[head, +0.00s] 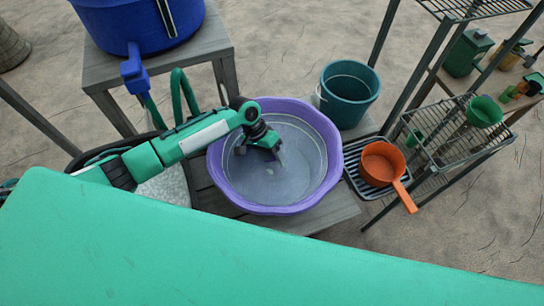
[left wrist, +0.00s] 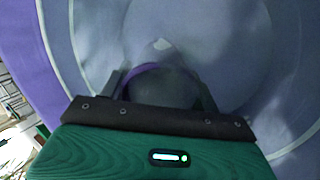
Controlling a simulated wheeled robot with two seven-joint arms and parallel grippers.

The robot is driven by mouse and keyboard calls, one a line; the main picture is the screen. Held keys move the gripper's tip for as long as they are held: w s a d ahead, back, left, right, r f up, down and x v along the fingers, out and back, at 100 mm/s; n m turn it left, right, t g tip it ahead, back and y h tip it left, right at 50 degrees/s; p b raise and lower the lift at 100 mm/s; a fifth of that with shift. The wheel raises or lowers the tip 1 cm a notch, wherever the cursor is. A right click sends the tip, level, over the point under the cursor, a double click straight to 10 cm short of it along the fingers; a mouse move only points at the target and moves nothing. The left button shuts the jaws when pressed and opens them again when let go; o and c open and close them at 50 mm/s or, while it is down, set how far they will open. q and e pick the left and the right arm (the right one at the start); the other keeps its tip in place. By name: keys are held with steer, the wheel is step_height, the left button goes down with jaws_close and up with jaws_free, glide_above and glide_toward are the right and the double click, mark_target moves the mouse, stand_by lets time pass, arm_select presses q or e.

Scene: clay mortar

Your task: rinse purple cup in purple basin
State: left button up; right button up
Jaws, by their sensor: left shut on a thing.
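The purple basin (head: 334,150) stands on a grey wooden bench, and its inside looks grey and smooth. My left gripper (head: 274,152) reaches down inside the basin's rim, left of its middle. In the left wrist view the gripper is shut on the purple cup (left wrist: 137,73). Only an arc of the cup's purple rim and its dark inside show between the fingers. In the head view the cup is hidden by the gripper. The basin's purple wall (left wrist: 30,70) fills the left of the left wrist view. My right gripper is not in view.
A teal bucket (head: 349,97) stands behind the basin to the right. An orange dipper (head: 380,165) rests on a dark slatted rack to the right. A blue tub (head: 130,22) with a spout stands on a stand at the upper left. Metal shelving is at the right.

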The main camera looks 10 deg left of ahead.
arm_select(q)
steer(key=shift+f, duration=0.3)
steer(key=shift+f, duration=0.35)
steer(key=shift+r, duration=0.15)
stand_by(0.5)
steer(key=shift+r+p, duration=0.1)
steer(key=shift+p, duration=0.25)
